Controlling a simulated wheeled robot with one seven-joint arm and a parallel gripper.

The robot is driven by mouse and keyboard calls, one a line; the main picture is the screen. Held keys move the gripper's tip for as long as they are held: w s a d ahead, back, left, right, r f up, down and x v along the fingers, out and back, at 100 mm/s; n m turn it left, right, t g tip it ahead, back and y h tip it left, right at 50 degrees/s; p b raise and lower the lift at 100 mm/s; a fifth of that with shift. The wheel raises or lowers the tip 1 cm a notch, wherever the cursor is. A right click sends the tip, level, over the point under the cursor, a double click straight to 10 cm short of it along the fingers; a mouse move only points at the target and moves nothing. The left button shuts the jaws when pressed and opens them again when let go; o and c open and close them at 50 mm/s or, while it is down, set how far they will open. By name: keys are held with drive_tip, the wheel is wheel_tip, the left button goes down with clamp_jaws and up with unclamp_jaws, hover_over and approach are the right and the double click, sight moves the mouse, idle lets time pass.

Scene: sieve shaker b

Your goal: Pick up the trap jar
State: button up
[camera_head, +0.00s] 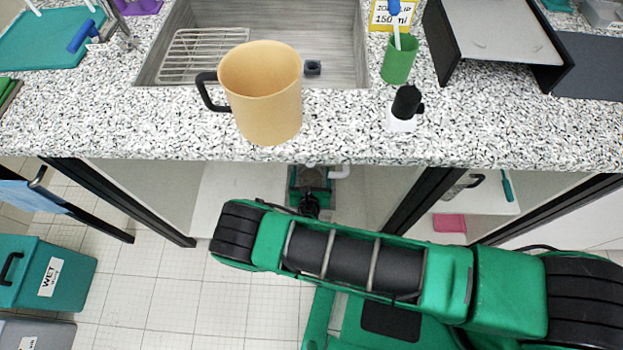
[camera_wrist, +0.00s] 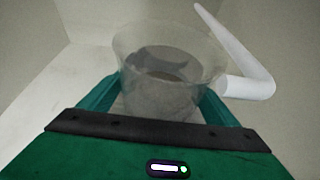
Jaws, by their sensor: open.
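The trap jar (camera_wrist: 165,75) is a clear, open-topped vessel with dark grey contents, in the middle of the wrist view. My gripper (camera_head: 310,180) reaches in under the sink in the head view. Its two teal fingers stand to the left and right of the jar in the wrist view, open. I cannot tell whether either finger touches the jar. The lower part of the jar is hidden behind the gripper's body. In the head view the jar cannot be made out clearly below the counter edge.
A white bent pipe (camera_wrist: 247,75) stands close at the jar's right. The speckled counter (camera_head: 350,140) overhangs my arm, with a tan jug (camera_head: 265,95) and a green cup (camera_head: 399,62) on it. Dark cabinet posts (camera_head: 420,205) stand either side of the open bay.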

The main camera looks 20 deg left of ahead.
drive_tip(key=shift+w+a+f, duration=0.1)
drive_tip(key=shift+w+f, duration=0.05)
drive_tip(key=shift+w, duration=0.2)
drive_tip(key=c, duration=1.5)
drive_tip(key=shift+o, duration=0.2)
drive_tip(key=shift+r, duration=0.2)
